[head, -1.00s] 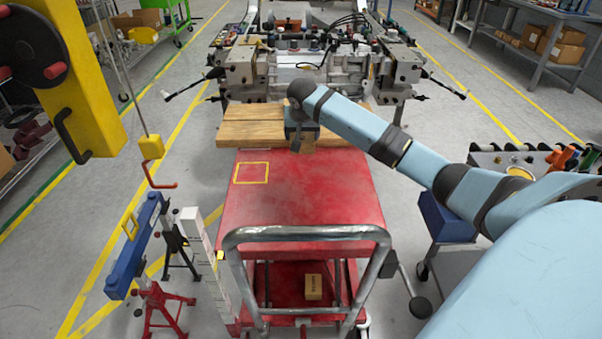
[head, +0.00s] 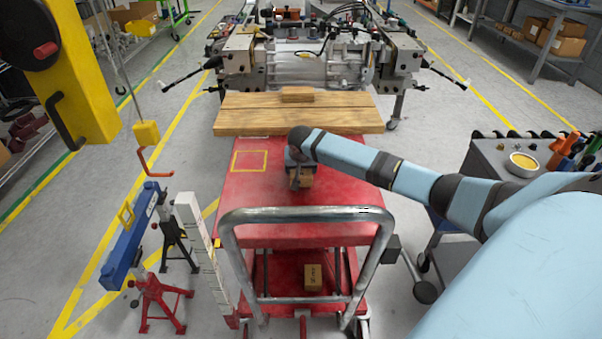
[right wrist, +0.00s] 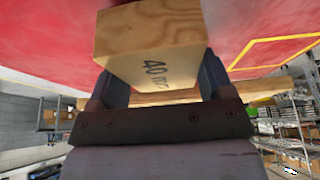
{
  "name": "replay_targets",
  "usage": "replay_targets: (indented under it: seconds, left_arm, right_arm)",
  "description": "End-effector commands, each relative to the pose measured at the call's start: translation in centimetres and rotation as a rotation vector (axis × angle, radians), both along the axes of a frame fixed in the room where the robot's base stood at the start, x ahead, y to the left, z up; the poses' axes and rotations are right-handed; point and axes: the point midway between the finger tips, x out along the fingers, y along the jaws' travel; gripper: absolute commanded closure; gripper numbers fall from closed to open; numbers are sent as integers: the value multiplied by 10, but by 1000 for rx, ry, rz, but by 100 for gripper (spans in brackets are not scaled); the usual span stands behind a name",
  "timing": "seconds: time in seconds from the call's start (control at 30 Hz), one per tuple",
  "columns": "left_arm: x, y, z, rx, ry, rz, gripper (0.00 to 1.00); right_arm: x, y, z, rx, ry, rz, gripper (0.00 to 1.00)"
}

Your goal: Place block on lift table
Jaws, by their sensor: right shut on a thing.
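My right gripper (head: 300,178) is shut on a wooden block (right wrist: 152,45) marked with "40" and further print. In the head view the held block (head: 305,181) shows just below the gripper, over the red lift table (head: 340,190). A yellow square outline (head: 250,161) is painted on the table top, to the left of the gripper; it also shows in the right wrist view (right wrist: 262,50). I cannot tell whether the block touches the table top. My left gripper is not in view.
A metal push handle (head: 305,215) spans the near edge. A yellow hoist (head: 75,80) with an orange hook (head: 155,165) hangs left.

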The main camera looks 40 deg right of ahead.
Motion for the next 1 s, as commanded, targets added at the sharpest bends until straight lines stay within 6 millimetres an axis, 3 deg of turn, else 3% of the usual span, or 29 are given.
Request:
replay_targets:
  seconds: [0.1, 0.43, 0.47, 0.57, 0.87, 1.0]
  left_arm:
    - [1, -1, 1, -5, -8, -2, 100]
    - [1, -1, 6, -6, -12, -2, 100]
    - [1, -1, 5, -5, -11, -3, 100]
    - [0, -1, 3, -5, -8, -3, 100]
    - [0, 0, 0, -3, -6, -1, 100]
    - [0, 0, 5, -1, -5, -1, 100]
  right_arm:
    - [0, 0, -15, 0, 0, 0, 53]
    - [0, 0, -16, 0, 0, 0, 53]
    - [0, 0, -17, 0, 1, 0, 24]
    - [0, 0, -17, 0, 0, 0, 1]
    - [0, 0, -15, -1, -1, 0, 0]
    - [-4, 3, 0, -1, -1, 0, 0]
